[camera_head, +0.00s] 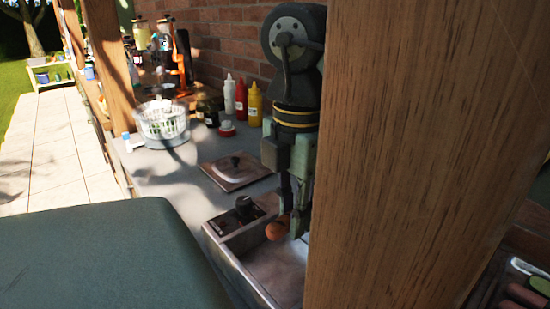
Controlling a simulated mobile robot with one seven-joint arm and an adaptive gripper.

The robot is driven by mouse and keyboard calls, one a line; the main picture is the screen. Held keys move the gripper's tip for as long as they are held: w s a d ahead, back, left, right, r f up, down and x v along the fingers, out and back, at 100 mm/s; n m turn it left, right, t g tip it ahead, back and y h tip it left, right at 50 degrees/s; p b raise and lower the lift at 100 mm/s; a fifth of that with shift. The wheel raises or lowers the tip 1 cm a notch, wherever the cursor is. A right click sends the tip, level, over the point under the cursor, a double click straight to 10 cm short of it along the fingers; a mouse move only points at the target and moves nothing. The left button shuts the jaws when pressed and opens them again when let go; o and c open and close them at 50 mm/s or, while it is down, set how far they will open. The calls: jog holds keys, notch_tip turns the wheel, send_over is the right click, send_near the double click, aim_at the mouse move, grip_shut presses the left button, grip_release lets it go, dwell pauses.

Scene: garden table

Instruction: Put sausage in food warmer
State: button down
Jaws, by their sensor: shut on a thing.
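My gripper (289,222) points down over the food warmer (262,262), a grey metal basin with a dark knob on its control panel. It is shut on the sausage (277,230), whose rounded orange-brown end sticks out to the left of the fingers. The rest of the sausage is hidden behind the fingers. It appears over the open basin; I cannot tell whether it touches the bottom. A square metal lid (236,172) with a dark handle lies on the counter behind the warmer. The wooden post hides the warmer's right part.
A thick wooden post (420,150) stands close at the right. White, red and yellow bottles (254,104) stand along the brick wall. A white basket (163,122) sits on the counter at left. At bottom right, a tray (530,268) holds sausage-like items.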

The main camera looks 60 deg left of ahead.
jog(key=p, duration=0.1)
send_over(284, 272)
notch_tip(284, 272, down, 6)
jog(key=shift+r, duration=0.25)
jog(key=shift+f+p, duration=0.5)
jog(key=shift+f, duration=1.75)
jog(key=shift+f, duration=0.15)
jog(key=c, duration=1.4)
grip_release()
notch_tip(284, 272, up, 12)
jog(key=p, duration=0.3)
jog(key=shift+r, duration=0.2)
jog(key=shift+s, duration=0.1)
